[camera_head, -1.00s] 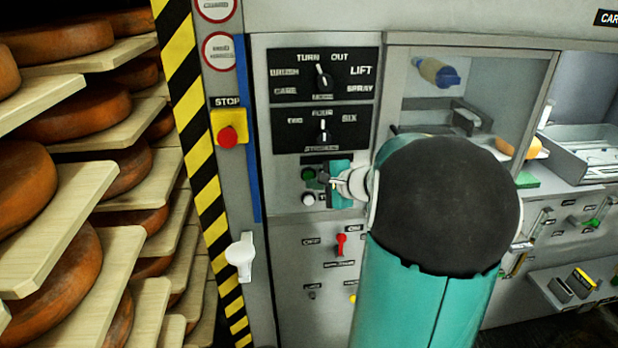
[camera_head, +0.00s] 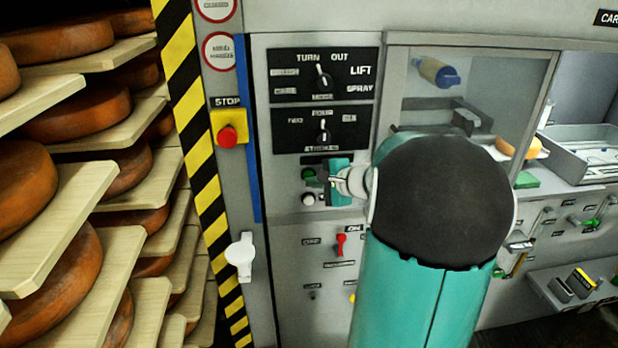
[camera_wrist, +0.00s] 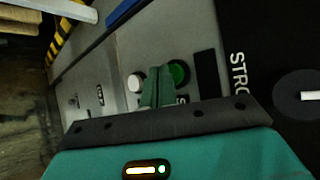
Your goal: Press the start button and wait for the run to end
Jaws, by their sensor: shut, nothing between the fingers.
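The green start button (camera_head: 309,175) sits on the grey control panel (camera_head: 262,100), below the two black dial plates. It also shows in the wrist view (camera_wrist: 179,72), with a white button (camera_wrist: 135,82) beside it. The white button is below the green one in the head view (camera_head: 308,199). My gripper (camera_head: 324,178) is shut and empty, right at the green button's side. In the wrist view its closed fingers (camera_wrist: 158,84) point at the panel between the two buttons and overlap the green button's edge. I cannot tell whether they touch it.
A red stop button (camera_head: 228,136) on a yellow box is left of the panel. A red switch (camera_head: 341,240) is below, and a white handle (camera_head: 240,256) at lower left. Cheese wheels (camera_head: 75,115) on shelves fill the left side. A glass-fronted chamber (camera_head: 480,80) is at right.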

